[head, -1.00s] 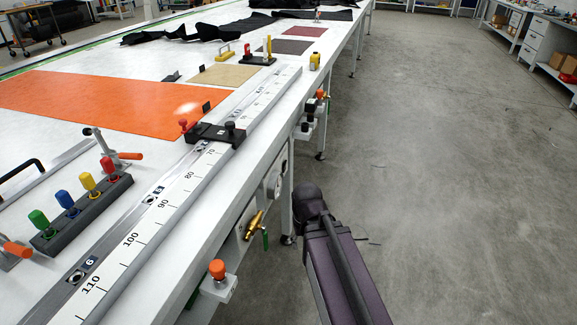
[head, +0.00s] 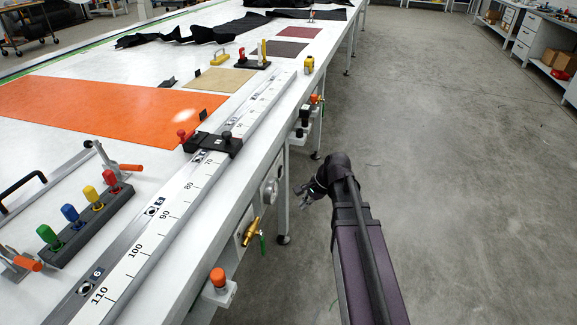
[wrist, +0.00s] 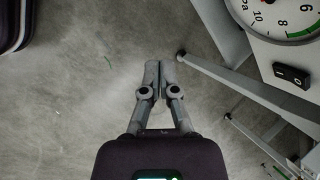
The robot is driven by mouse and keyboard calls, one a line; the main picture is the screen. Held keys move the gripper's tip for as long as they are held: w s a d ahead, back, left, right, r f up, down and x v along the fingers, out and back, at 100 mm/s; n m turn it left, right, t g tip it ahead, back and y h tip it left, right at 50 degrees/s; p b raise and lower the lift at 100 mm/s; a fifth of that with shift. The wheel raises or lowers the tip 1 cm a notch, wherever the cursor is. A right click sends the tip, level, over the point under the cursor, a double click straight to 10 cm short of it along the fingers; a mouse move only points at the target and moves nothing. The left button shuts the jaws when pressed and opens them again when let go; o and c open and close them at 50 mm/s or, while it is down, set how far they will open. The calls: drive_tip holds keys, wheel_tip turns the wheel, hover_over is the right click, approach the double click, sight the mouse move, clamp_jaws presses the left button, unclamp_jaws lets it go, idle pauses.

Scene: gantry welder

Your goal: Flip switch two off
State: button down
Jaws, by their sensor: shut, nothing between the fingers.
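A black rocker switch (wrist: 291,76) with white marks sits on a pale panel at the upper right of the wrist view, just below a round gauge. I cannot read a number that tells whether it is switch two, nor its position. My gripper (wrist: 158,66) is shut and empty, pointing over the floor to the left of the switch and apart from it. In the head view my gripper (head: 306,188) is beside the table's right side, close to the small gauge (head: 270,190). The switch is not clear in the head view.
The long white table (head: 170,292) fills the left, with a ruler rail (head: 150,236) along its edge. A brass valve (head: 251,230) and an orange-topped knob (head: 218,279) stick out from its side. Table legs (head: 283,215) stand below. The grey floor at right is clear.

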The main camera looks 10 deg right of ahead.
drive_tip(key=w+d+r+m+t+y+p, duration=0.3)
drive_tip(key=w+d+r+m, duration=0.5)
drive_tip(key=m, duration=0.3)
drive_tip(key=shift+w+d+r+y, duration=0.15)
drive_tip(key=shift+d+r+y, duration=0.15)
drive_tip(key=shift+r, duration=0.15)
drive_tip(key=shift+a+f, duration=0.15)
drive_tip(key=shift+a, duration=0.05)
drive_tip(key=w+a+f+b, duration=0.5)
drive_tip(key=w+a, duration=0.1)
drive_tip(key=a, duration=0.4)
drive_tip(key=shift+f, duration=0.2)
